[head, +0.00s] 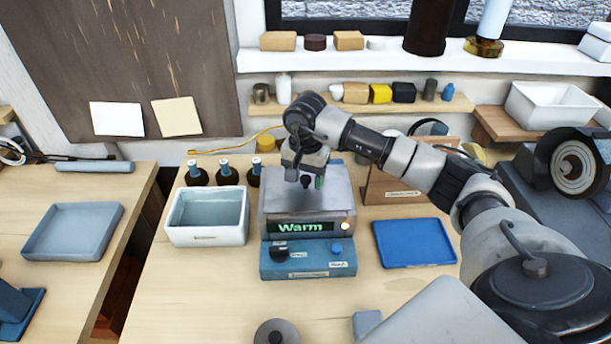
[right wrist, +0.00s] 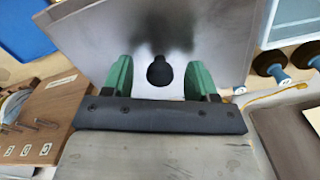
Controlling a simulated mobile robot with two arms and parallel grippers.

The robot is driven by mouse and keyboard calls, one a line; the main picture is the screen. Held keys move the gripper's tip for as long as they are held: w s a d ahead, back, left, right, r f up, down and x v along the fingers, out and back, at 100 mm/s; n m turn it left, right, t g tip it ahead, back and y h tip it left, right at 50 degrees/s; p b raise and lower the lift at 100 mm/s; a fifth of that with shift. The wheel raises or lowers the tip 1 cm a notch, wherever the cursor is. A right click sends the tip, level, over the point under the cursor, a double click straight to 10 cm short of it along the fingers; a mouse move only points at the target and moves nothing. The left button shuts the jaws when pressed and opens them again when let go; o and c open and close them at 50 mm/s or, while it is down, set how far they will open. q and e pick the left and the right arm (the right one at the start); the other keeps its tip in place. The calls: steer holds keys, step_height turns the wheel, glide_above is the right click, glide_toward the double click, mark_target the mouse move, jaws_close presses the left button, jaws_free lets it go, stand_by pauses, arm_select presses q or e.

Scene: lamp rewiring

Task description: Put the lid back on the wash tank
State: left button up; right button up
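The wash tank (head: 305,227) is a grey metal box on a blue base with a lit "Warm" display. Its grey metal lid (head: 328,190) lies over the top; whether it is fully seated is hard to tell. The lid (right wrist: 95,40) fills the upper part of the right wrist view, with a round black knob (right wrist: 160,71) on it. My right gripper (head: 305,181) points down over the lid. Its green fingers (right wrist: 160,78) stand open on both sides of the knob, with gaps visible. My left gripper is not in view.
A white tub (head: 207,238) stands left of the tank, with dark bottles (head: 225,176) behind it. A blue tray (head: 414,262) lies to the right. A wooden stand (head: 378,190) is behind right. The bench front left is clear.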

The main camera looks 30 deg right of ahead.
steer(key=shift+r, duration=0.4)
step_height(320, 180, up, 10)
steer(key=b, duration=0.3)
steer(key=shift+f, duration=0.1)
